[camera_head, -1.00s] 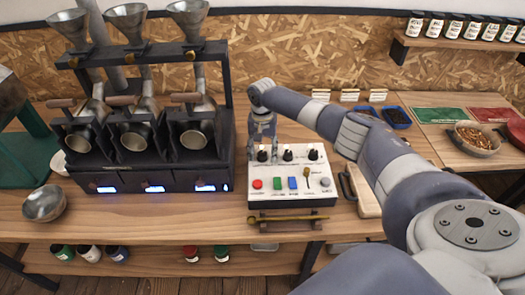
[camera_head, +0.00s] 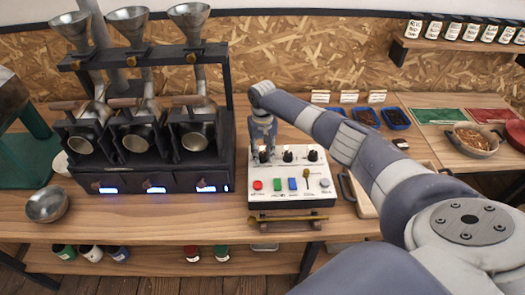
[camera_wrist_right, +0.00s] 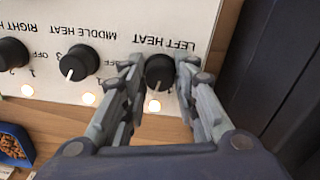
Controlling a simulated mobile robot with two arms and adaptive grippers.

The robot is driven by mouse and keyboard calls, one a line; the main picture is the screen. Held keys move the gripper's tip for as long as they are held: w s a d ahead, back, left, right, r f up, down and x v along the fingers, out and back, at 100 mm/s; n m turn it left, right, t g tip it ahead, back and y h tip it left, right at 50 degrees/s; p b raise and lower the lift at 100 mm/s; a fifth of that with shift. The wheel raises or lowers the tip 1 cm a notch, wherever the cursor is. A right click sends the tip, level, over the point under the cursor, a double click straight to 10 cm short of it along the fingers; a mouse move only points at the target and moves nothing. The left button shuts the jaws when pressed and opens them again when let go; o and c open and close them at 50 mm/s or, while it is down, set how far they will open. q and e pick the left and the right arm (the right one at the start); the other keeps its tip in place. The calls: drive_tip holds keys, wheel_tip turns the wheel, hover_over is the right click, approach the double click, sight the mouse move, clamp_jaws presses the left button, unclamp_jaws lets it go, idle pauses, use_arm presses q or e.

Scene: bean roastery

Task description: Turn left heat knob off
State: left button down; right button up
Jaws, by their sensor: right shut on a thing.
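The white control box (camera_head: 320,172) stands on the wooden counter. Its black left heat knob (camera_wrist_right: 159,73) sits under the "LEFT HEAT" label in the right wrist view, with its white pointer line toward the bottom of that picture. My right gripper (camera_wrist_right: 160,75) is shut on this knob, one finger on each side. In the head view the right gripper (camera_head: 263,150) points down at the box's back left and partly hides the knob. The middle heat knob (camera_wrist_right: 78,63) is beside it, untouched. My left gripper is not in view.
A lit lamp (camera_wrist_right: 154,105) shows by the left heat knob; other knobs have lit lamps too. The dark three-drum roaster (camera_head: 150,178) stands close to the box's left. A brass-coloured tool (camera_head: 288,218) lies in front. Blue trays (camera_head: 395,118) stand back right.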

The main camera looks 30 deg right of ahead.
drive_tip(key=n, duration=0.4)
drive_tip(key=shift+n+p, duration=0.35)
drive_tip(key=shift+n, duration=0.05)
drive_tip(key=n, duration=1)
drive_tip(key=shift+n, duration=2.6)
drive_tip(key=o, duration=1.1)
